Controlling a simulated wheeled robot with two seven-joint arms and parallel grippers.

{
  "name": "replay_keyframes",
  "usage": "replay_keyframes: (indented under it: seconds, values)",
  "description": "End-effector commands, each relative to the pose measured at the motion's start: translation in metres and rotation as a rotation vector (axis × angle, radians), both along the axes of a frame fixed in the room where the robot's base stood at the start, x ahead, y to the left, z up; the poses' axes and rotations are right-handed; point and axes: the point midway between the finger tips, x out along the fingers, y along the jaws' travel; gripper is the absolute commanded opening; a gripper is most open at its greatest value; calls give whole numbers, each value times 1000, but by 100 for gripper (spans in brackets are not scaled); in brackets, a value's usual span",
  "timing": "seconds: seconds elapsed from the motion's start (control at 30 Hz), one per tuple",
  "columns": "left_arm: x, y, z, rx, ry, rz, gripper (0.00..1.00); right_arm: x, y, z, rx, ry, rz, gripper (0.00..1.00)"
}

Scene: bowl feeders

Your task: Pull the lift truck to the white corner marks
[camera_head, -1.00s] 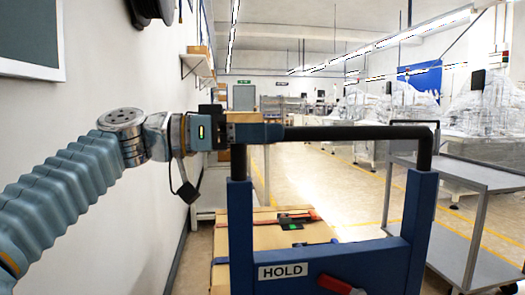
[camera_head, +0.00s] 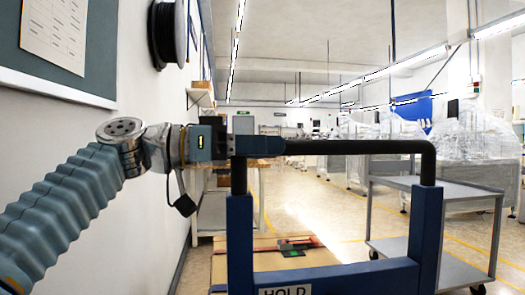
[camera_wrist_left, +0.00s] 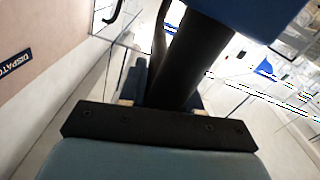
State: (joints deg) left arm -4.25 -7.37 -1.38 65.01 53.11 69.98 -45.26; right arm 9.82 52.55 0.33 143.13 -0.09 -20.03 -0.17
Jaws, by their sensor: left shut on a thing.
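The lift truck (camera_head: 400,275) has a blue frame and a black bar handle (camera_head: 360,147). A HOLD label sits at the bottom edge of the head view. My left gripper (camera_head: 268,146) is shut on the left end of the handle. The black handle also runs up from the gripper in the left wrist view (camera_wrist_left: 190,60). A wooden pallet or board (camera_head: 262,262) with a small dark and red item on it shows through the frame. The white corner marks are not visible. My right gripper is not in view.
A grey shelf cart (camera_head: 450,190) stands just right of the truck. A white wall (camera_head: 100,210) runs close along the left, with a cable reel (camera_head: 167,35) and a board on it. Yellow-lined floor and wrapped machines (camera_head: 475,140) lie beyond.

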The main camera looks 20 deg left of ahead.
Motion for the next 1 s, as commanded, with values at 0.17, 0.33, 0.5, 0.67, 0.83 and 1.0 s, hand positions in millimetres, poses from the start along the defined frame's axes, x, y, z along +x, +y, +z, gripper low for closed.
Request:
replay_keyframes:
  seconds: [0.17, 0.33, 0.5, 0.67, 0.83, 1.0]
  values:
    - [2, 4, 5, -10, -7, 16, 0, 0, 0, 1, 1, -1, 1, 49]
    - [1, 3, 5, -10, -7, 14, 0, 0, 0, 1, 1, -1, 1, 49]
    - [0, 3, 5, -10, -8, 12, 34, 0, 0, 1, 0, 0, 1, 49]
    - [1, 2, 4, -8, -7, 10, 53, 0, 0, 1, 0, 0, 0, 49]
    - [1, 2, 3, -6, -4, 10, 53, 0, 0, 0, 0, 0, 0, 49]
    - [-2, 8, 3, -7, -4, 12, 53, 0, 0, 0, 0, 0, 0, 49]
